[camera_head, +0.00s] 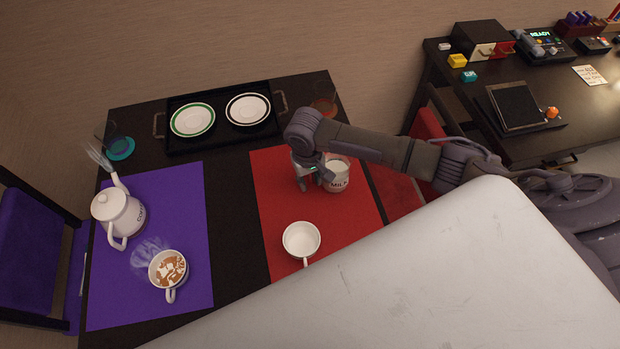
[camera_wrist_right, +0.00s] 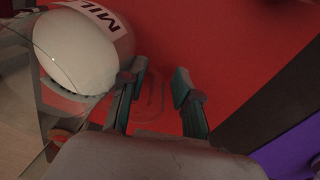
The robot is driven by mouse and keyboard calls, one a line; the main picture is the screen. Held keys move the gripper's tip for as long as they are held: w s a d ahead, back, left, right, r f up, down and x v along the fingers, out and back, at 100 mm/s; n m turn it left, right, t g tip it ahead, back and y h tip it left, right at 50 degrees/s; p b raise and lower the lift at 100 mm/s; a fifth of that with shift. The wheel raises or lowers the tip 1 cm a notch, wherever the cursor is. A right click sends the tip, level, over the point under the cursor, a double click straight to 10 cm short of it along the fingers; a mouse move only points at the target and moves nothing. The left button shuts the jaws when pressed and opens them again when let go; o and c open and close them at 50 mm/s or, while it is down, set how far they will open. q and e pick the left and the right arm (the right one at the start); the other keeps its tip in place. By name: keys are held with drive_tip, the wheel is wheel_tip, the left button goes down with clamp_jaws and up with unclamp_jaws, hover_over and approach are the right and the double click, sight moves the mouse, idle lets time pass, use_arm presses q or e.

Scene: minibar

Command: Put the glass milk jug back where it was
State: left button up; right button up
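The glass milk jug (camera_head: 337,173), with white milk and a MILK label, stands on the red mat (camera_head: 290,215) in the head view. In the right wrist view the jug (camera_wrist_right: 85,50) fills the upper left. My right gripper (camera_head: 309,179) is low over the red mat, just left of the jug. In the wrist view its two fingers (camera_wrist_right: 160,95) are apart. A faint clear outline shows between them, perhaps the jug's glass handle; I cannot tell whether they touch it. My left gripper is not in view.
A white cup (camera_head: 301,240) stands nearer on the red mat. A black tray (camera_head: 219,137) with two plates lies at the back, a glass on an orange coaster (camera_head: 324,107) beside it. A white coffee pot (camera_head: 117,213) and a latte cup (camera_head: 168,269) stand on the purple mat (camera_head: 190,210).

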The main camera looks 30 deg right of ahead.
wheel_tip(320, 180, up, 12)
drive_tip(key=shift+a+r, duration=0.2)
drive_tip(key=shift+a, duration=0.1)
idle(0.6)
